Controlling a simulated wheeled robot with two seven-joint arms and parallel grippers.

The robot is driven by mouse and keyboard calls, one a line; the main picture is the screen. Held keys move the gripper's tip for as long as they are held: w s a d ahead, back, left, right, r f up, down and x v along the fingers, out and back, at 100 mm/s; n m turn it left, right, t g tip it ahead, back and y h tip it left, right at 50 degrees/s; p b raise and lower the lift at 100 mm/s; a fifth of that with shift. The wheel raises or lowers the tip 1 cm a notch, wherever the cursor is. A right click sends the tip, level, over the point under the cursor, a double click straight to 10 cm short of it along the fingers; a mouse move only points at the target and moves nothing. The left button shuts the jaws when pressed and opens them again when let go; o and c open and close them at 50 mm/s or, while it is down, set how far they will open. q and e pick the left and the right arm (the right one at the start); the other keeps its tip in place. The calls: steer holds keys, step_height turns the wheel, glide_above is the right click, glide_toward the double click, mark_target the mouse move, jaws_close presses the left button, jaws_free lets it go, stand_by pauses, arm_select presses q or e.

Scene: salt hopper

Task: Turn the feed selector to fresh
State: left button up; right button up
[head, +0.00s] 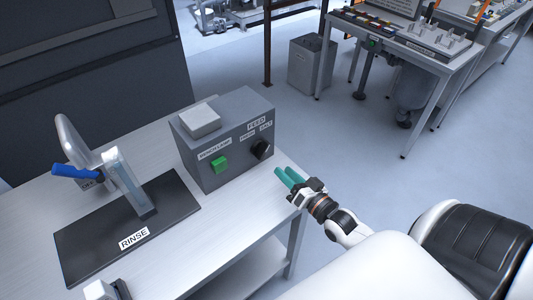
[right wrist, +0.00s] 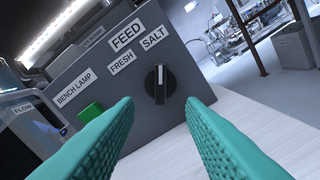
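The feed selector is a black round knob (head: 262,149) with a white pointer line, on the front of a grey control box (head: 236,160). It also shows in the right wrist view (right wrist: 160,85), below the FRESH label (right wrist: 121,64) and the SALT label (right wrist: 153,38). Its pointer line points toward the SALT label. My right gripper (head: 281,173) has teal fingers, is open and empty, and is in front of the box. In the wrist view the knob appears in the gap between the fingers, with no contact visible.
A green bench lamp button (head: 219,165) is left of the knob. A black RINSE mat (head: 85,240) with a blue-handled fixture (head: 75,171) lies farther left. The white bench (head: 215,230) is clear before the box. A grey bin (head: 308,65) stands behind.

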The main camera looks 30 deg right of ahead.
mark_target(265, 154)
steer(key=w, duration=0.3)
steer(key=shift+w+a+r+p, duration=0.1)
steer(key=shift+w+r+p, duration=0.05)
steer(key=shift+w+p, duration=0.2)
steer(key=w, duration=0.4)
steer(key=shift+a, duration=0.2)
arm_select(q)
steer(key=shift+s+d+r, duration=0.2)
steer(key=shift+s+r, duration=0.15)
steer(key=shift+r, duration=0.35)
arm_select(e)
steer(key=shift+w+f, duration=0.2)
steer(key=shift+w, duration=0.35)
arm_select(q)
steer(key=shift+a, duration=0.1)
arm_select(e)
jaws_close()
